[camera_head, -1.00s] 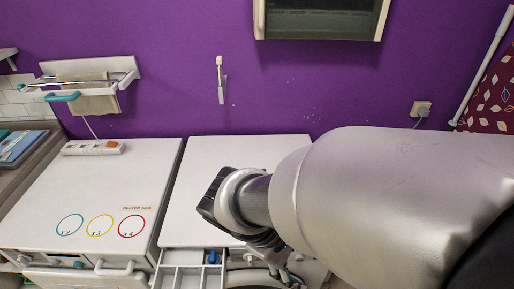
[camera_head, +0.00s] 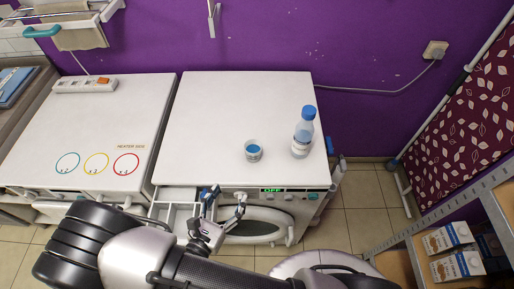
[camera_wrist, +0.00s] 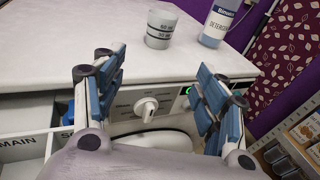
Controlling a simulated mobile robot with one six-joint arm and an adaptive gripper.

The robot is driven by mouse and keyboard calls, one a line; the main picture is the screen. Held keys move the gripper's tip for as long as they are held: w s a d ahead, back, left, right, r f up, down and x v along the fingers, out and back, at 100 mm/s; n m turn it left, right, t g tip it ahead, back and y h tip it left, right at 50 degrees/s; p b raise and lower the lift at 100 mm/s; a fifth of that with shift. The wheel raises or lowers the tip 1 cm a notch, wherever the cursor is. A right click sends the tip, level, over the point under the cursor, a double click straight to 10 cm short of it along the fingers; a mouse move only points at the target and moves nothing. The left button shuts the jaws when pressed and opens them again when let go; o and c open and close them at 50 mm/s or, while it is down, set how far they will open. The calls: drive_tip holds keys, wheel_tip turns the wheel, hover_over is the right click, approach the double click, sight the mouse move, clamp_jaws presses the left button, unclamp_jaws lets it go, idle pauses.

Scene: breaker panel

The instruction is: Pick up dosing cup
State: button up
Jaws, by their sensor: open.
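The dosing cup (camera_head: 253,151) is a small translucent cup that looks blue inside, upright on the white washing machine top. In the wrist view the cup (camera_wrist: 161,28) shows grey markings and stands beyond the fingers, near the top's front edge. My gripper (camera_head: 224,205) is open and empty, in front of the machine's control panel and below the level of the top. In the wrist view the blue-padded fingers of my gripper (camera_wrist: 153,92) are spread wide, with the white dial between them. The gripper is apart from the cup.
A detergent bottle (camera_head: 303,133) with a blue cap stands right of the cup, also in the wrist view (camera_wrist: 218,22). An open compartment drawer (camera_head: 176,214) juts out at the machine's left front. The washing machine top (camera_head: 215,110) is otherwise clear. Cartons (camera_head: 447,239) sit on a shelf at right.

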drive_tip(key=b, duration=0.2)
approach(250, 158)
drive_tip(key=x, duration=0.2)
drive_tip(key=f+x, duration=0.1)
drive_tip(key=x, duration=0.1)
drive_tip(key=shift+d, duration=0.2)
drive_tip(key=shift+r+b+x, duration=0.15)
drive_tip(key=shift+b+x, duration=0.4)
drive_tip(key=shift+x, duration=0.95)
drive_tip(key=shift+r+b+x, duration=0.2)
drive_tip(key=shift+b+x, duration=0.35)
drive_tip(key=shift+x, duration=0.95)
drive_tip(key=shift+w+a, duration=0.1)
drive_tip(key=c, duration=1.2)
drive_tip(key=shift+r, duration=0.25)
